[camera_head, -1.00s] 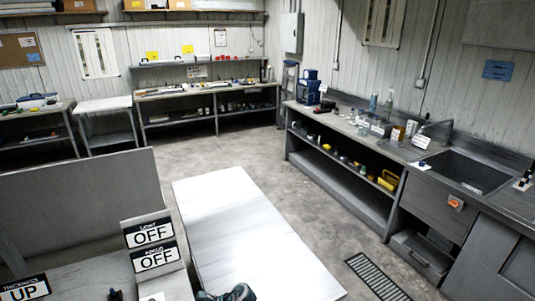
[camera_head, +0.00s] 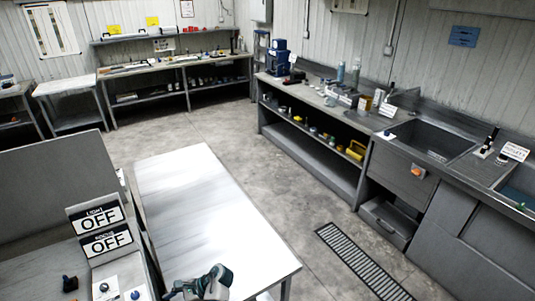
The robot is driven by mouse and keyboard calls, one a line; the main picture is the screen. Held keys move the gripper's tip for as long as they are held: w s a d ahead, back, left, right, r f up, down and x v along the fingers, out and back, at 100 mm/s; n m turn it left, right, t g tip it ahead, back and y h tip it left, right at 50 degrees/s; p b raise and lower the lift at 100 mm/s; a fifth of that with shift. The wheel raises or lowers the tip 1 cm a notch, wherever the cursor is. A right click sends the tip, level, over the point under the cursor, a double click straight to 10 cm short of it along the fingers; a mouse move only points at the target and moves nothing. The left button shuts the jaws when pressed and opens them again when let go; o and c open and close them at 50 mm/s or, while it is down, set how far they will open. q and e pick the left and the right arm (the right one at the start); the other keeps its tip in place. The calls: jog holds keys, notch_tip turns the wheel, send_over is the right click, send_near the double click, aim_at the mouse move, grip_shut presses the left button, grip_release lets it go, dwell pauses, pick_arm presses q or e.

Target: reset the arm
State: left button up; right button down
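A dark and teal object (camera_head: 205,284) shows at the bottom edge, over the near end of the white-topped table (camera_head: 190,190).
A grey panel with OFF signs (camera_head: 98,217) and knobs stands at the lower left. A counter with a sink (camera_head: 430,140) runs along the right, and a bench (camera_head: 170,65) stands at the back. Open floor (camera_head: 270,165) lies between the table and counter.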

pick_arm(q)
jog(key=s+d+f+n+t+h, duration=0.4)
jog(key=s+f+n+h, duration=0.15)
jog(key=s+f, duration=0.65)
jog(key=s+d+r+n+t+h, duration=0.2)
jog(key=s+d+r+n+h, duration=0.15)
jog(key=s, duration=0.35)
jog(key=s+d+r+n+t+h, duration=0.1)
jog(key=s+d+r+n+h, duration=0.15)
jog(key=s+d, duration=0.35)
notch_tip(320, 180, down, 26)
jog(key=s+a+g, duration=0.1)
jog(key=s+a, duration=0.1)
jog(key=s+a+f+g, duration=0.1)
jog(key=s+a+f, duration=0.2)
jog(key=s+f, duration=1.4)
jog(key=shift+s+a+f+g+b, duration=0.2)
jog(key=shift+s+g+b, duration=0.1)
jog(key=shift+s+b, duration=0.1)
pick_arm(e)
jog(key=shift+s+d+f, duration=0.1)
jog(key=shift+d+f, duration=0.05)
jog(key=shift+d, duration=0.4)
jog(key=shift+s+d+f, duration=0.1)
jog(key=shift+d, duration=0.4)
